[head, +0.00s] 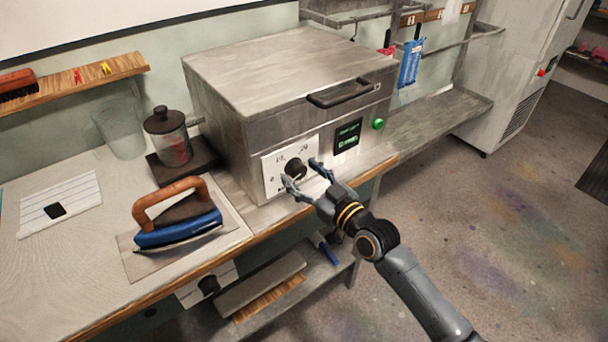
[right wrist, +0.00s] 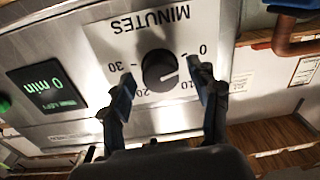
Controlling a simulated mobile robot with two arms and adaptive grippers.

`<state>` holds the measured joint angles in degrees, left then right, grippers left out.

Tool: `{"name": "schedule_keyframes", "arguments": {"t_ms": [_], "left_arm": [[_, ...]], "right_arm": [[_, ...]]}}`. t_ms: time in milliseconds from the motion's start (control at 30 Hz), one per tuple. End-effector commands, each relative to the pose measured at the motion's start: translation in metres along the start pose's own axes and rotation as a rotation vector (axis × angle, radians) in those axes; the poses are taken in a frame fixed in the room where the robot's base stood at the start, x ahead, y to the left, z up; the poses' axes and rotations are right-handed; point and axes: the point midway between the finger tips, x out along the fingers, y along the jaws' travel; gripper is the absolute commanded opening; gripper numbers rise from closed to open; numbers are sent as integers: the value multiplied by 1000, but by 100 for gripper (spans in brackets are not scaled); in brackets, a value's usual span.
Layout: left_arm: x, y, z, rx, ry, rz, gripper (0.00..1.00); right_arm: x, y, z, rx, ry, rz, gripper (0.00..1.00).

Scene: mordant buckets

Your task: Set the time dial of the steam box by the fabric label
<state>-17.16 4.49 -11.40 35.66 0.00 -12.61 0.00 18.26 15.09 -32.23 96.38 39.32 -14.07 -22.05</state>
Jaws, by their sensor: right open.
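The steam box (head: 270,75) is a grey metal box with its lid shut. Its black time dial (head: 295,168) sits on a white plate marked MINUTES, upside down in the right wrist view, where the dial (right wrist: 160,70) has a pale pointer line at its lower right. The display (right wrist: 48,90) reads 0 min. My right gripper (head: 306,178) is open in front of the dial; in the right wrist view its fingers (right wrist: 163,86) stand either side of the knob, apart from it. A white striped cloth (head: 80,198) with a black patch lies at left; I read no writing on it.
A blue iron (head: 178,222) with a wooden handle stands on a board left of the box. A lidded jar (head: 168,138) and a clear beaker (head: 120,130) stand behind it. A green button (head: 378,124) is right of the display. The floor at right is clear.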

Motion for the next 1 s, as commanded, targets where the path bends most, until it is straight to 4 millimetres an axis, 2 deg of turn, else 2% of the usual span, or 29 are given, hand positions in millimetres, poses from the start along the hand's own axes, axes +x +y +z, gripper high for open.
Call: {"name": "schedule_keyframes", "arguments": {"t_ms": [133,400,767,1000], "left_arm": [[0,0,0,0,0,1,40],[0,0,0,1,0,1,40],[-1,0,1,1,-2,1,40],[-3,0,1,2,-3,0,40]], "right_arm": [[0,0,0,0,0,0,61],[0,0,0,1,-1,0,7],[0,0,0,51,0,0,7],[0,0,1,203,4,1,7]]}}
